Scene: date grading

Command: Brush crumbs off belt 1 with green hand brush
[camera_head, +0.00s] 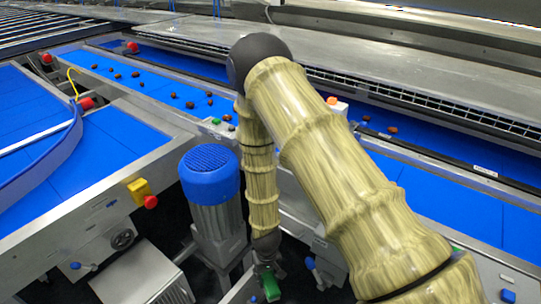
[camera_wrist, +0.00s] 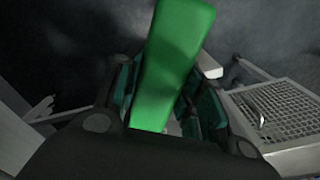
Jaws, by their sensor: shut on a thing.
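My gripper (camera_wrist: 165,105) is shut on the green hand brush (camera_wrist: 170,62), which shows as a long green block between the fingers in the wrist view. In the head view my gripper hangs low at the bottom centre, and the green brush (camera_head: 270,285) shows there at its end, below the belts. The bristles cannot be made out. A blue belt (camera_head: 145,78) at the upper left carries several small dark brown pieces; I cannot tell dates from crumbs. Another blue belt (camera_head: 470,212) runs at the right, partly hidden by my arm. Which one is belt 1 cannot be told.
A blue-capped motor (camera_head: 210,175) stands just left of my lower arm. A yellow box with a red button (camera_head: 141,190) is on the left frame. A curved blue guide (camera_head: 50,160) crosses the left belt. A metal grid (camera_wrist: 280,108) lies right of my gripper in the wrist view.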

